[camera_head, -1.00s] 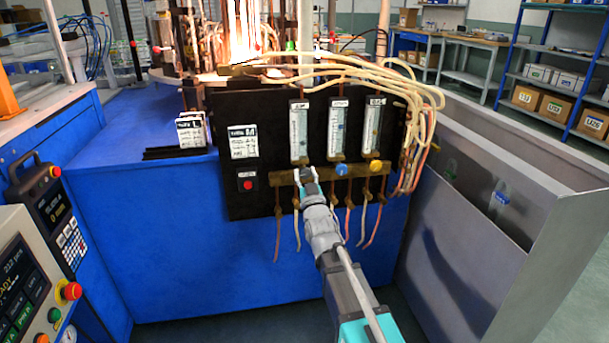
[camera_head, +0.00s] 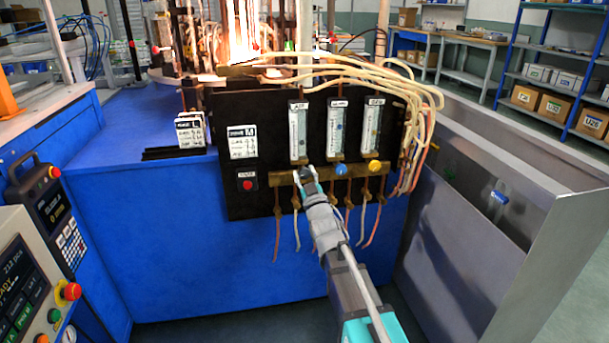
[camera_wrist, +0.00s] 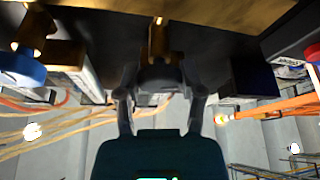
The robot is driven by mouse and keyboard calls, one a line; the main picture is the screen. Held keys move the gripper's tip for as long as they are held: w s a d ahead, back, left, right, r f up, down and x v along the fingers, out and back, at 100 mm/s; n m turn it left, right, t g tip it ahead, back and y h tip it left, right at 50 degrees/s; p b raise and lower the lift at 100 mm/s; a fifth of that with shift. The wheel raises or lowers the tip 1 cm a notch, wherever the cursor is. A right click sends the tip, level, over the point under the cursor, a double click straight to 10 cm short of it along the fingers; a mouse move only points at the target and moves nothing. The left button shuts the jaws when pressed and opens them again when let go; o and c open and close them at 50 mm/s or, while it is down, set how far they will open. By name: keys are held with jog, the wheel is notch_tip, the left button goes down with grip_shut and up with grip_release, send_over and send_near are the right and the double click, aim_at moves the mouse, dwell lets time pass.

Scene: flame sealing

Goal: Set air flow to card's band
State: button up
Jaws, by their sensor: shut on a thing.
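The black panel (camera_head: 270,190) carries three upright flow tubes. The left tube (camera_head: 298,132), with a label that seems to read AIR, stands above my gripper (camera_head: 305,174). My gripper is shut on the dark knob below that tube. In the wrist view, the fingers (camera_wrist: 160,88) close around the dark knob (camera_wrist: 160,73) from both sides. In the head view the gripper mostly hides this knob. A white card (camera_head: 242,142) marked M is on the panel, left of the tubes. Its small print and the float's exact height against the scale are too small to read.
The blue knob (camera_head: 341,169) and yellow knob (camera_head: 375,166) sit close to the right of my gripper. A red button (camera_head: 247,185) is below the card. Hoses hang under the brass bar. Flames (camera_head: 238,35) burn behind the panel. A grey metal bin (camera_head: 560,215) stands right.

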jog(key=o, duration=1.2)
jog(key=shift+c, duration=0.2)
jog(key=shift+m+t+h, duration=0.3)
jog(key=shift+m+h, duration=0.6)
jog(key=shift+m, duration=0.7)
